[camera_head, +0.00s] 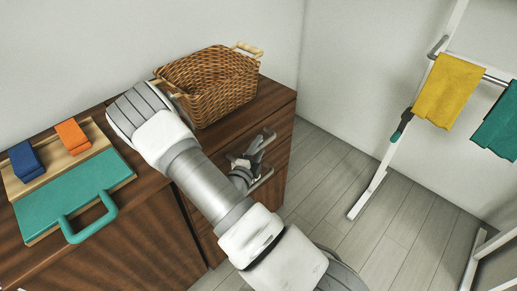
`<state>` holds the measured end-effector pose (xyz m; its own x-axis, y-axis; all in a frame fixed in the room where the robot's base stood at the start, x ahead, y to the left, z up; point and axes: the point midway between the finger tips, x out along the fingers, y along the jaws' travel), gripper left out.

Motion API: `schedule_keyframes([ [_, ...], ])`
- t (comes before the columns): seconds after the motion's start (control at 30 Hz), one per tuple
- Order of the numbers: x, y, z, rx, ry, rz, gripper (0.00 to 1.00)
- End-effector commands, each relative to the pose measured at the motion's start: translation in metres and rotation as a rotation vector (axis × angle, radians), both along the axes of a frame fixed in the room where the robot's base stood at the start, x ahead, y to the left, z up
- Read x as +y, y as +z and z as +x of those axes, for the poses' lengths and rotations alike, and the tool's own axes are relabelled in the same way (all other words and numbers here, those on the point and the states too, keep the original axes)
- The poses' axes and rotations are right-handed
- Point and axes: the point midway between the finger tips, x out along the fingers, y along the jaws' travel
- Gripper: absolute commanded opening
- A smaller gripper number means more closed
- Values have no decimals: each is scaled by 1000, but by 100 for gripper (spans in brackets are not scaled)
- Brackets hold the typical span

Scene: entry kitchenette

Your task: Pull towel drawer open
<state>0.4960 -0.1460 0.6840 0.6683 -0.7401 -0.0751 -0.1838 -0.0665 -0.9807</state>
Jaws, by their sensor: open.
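The dark wooden cabinet (278,96) has drawer fronts at its right end, partly hidden behind my arm. The upper drawer front (283,130) carries a metal bar handle (268,137), and a lower handle (263,181) shows below it. No label shows which is the towel drawer. The drawers look shut. My gripper (246,160) is open in front of the drawer fronts, close to the upper handle. I cannot tell whether its fingers touch or straddle the handle.
A woven basket (211,82) stands on the cabinet top. A teal panel with a handle (75,198), a blue block (26,162) and an orange block (72,137) lie at left. A rack (396,135) holds a yellow towel (448,90) and a teal towel (500,123). Floor between is clear.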

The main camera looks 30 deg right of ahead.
Motion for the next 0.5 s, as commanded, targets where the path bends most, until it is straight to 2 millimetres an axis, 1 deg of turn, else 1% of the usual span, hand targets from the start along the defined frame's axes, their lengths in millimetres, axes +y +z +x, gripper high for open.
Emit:
schedule_keyframes([
  [0.1, 0, 0, 0, 0, 0, 0, 52],
  [0.13, 0, 0, 0, 0, 0, 0, 50],
  [0.27, 0, 0, 0, 0, 0, 0, 27],
  [0.3, 0, 0, 0, 0, 0, 0, 20],
  [0.37, 0, 0, 0, 0, 0, 0, 9],
  [0.4, 0, 0, 0, 0, 0, 0, 2],
  [0.43, 0, 0, 0, 0, 0, 0, 0],
  [0.5, 0, 0, 0, 0, 0, 0, 0],
])
